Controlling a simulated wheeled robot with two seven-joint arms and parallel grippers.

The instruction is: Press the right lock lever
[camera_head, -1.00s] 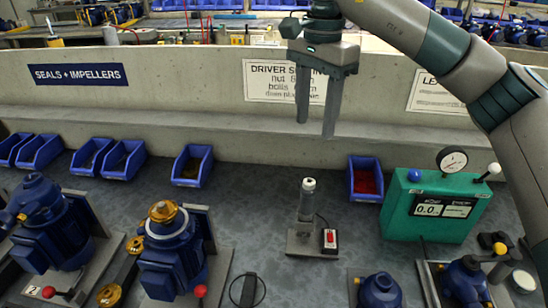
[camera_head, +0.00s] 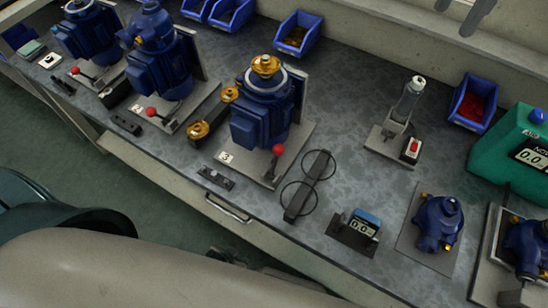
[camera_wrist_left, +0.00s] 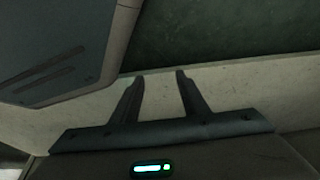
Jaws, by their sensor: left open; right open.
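Several lock levers with red ball knobs stand on base plates beside the blue motor-pumps. The rightmost red lever (camera_head: 277,150) is on plate 3, in front of a blue pump with a brass top (camera_head: 262,105). A second red lever (camera_head: 152,113) and a third (camera_head: 75,71) are further left. I cannot tell for sure which is the right lock lever. My left gripper (camera_wrist_left: 159,75) shows in the left wrist view, open and empty, near a pale surface.
Right of plate 3 lie a black tool with two rings (camera_head: 306,186) and a small meter (camera_head: 361,226). A stand with a red button (camera_head: 411,147), blue bins (camera_head: 473,103) and a green gauge box (camera_head: 510,150) stand further right. The bench front has a drawer handle (camera_head: 228,208).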

